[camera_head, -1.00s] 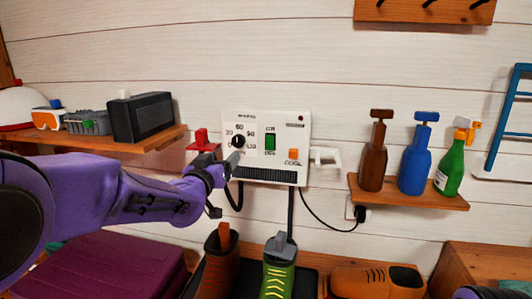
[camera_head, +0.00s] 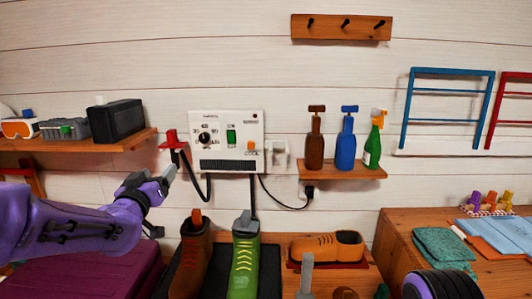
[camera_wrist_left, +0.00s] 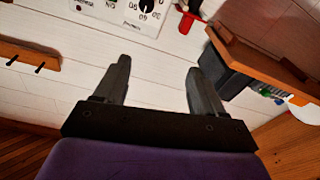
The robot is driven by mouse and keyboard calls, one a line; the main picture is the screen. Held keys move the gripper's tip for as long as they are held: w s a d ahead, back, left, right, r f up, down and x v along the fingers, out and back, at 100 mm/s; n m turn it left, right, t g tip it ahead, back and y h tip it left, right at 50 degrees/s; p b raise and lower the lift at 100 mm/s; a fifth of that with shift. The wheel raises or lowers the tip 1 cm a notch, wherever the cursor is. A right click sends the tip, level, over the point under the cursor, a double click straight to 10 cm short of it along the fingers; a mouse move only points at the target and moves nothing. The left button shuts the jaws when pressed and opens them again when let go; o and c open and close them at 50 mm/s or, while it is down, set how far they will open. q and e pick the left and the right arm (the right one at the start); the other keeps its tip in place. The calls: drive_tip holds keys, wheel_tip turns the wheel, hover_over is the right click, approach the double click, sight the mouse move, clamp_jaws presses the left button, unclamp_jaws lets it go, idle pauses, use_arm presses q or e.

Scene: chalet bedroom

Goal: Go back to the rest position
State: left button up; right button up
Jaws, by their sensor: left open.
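My left gripper (camera_head: 163,203) is in the head view, to the lower left of the white control panel (camera_head: 228,158) on the wall. It is clear of the panel. The left wrist view shows its two fingers (camera_wrist_left: 158,80) apart with nothing between them. The panel has a black dial (camera_head: 205,138), a green switch (camera_head: 231,136) and an orange button (camera_head: 251,146).
A shelf (camera_head: 75,146) with a black box (camera_head: 117,120) is above my left arm. Boots (camera_head: 244,265) stand below the panel, near the gripper. A small shelf (camera_head: 342,170) holds three bottles. A wooden dresser (camera_head: 400,235) is at right.

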use_arm(q)
drive_tip(key=s+a+f+n+g+y, duration=0.1)
drive_tip(key=s+f+n+g, duration=0.3)
drive_tip(key=f, duration=1.1)
drive_tip(key=s+a+f+g+y, duration=0.15)
drive_tip(key=s+f, duration=0.45)
drive_tip(key=f, duration=1)
drive_tip(key=s+f+g, duration=0.3)
drive_tip(key=s+f, duration=0.4)
drive_tip(key=s, duration=0.4)
drive_tip(key=s+f+g, duration=0.4)
drive_tip(key=s+f, duration=0.3)
drive_tip(key=s, duration=0.3)
drive_tip(key=s+a+f+g, duration=0.1)
drive_tip(key=s+f+g, duration=0.2)
drive_tip(key=s+f, duration=0.4)
drive_tip(key=s+y, duration=0.1)
drive_tip(key=s, duration=0.3)
drive_tip(key=shift+s+f+n, duration=0.15)
drive_tip(key=shift+s+n, duration=0.15)
